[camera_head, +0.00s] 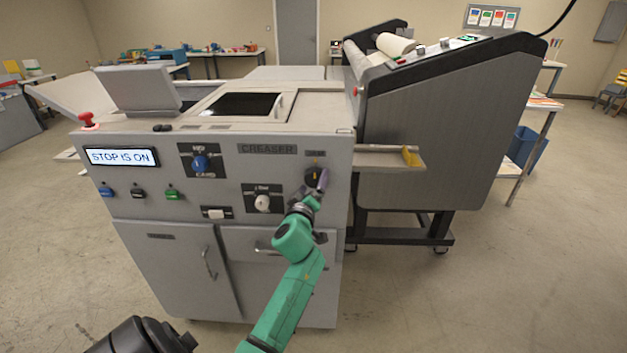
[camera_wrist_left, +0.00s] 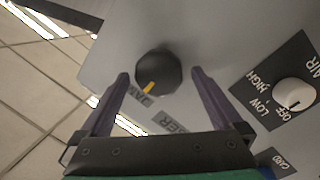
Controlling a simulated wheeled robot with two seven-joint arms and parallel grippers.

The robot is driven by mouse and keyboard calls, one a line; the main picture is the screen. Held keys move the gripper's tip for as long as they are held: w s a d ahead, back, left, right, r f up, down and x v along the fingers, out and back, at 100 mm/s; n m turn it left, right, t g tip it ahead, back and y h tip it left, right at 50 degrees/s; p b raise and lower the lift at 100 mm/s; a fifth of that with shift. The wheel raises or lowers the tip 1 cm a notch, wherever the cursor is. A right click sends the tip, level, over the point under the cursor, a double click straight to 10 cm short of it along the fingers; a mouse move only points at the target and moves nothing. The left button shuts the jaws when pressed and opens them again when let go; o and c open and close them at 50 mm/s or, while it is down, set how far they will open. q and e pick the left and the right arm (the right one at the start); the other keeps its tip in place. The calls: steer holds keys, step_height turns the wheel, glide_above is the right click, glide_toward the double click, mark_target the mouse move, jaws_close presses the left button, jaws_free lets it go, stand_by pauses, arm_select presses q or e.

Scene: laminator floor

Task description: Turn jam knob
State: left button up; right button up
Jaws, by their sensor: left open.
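The jam knob (camera_head: 312,173) is a round black knob with a yellow pointer, at the upper right of the grey creaser's front panel. In the left wrist view the knob (camera_wrist_left: 158,70) shows whole, its yellow pointer toward the partly hidden "JAM" label (camera_wrist_left: 139,97). My left gripper (camera_head: 321,182) is at the knob in the head view, with its purple fingers partly covering it. In the left wrist view my left gripper (camera_wrist_left: 160,75) is open, one finger on each side of the knob, with gaps showing. My right gripper is not in view.
A large grey machine (camera_head: 435,130) with a side shelf (camera_head: 385,158) stands close on the right.

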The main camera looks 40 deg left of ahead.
arm_select(q)
steer(key=shift+w+a, duration=0.3)
steer(key=shift+w, duration=0.25)
steer(key=c, duration=1.3)
steer(key=shift+d, duration=0.1)
steer(key=shift+m, duration=0.3)
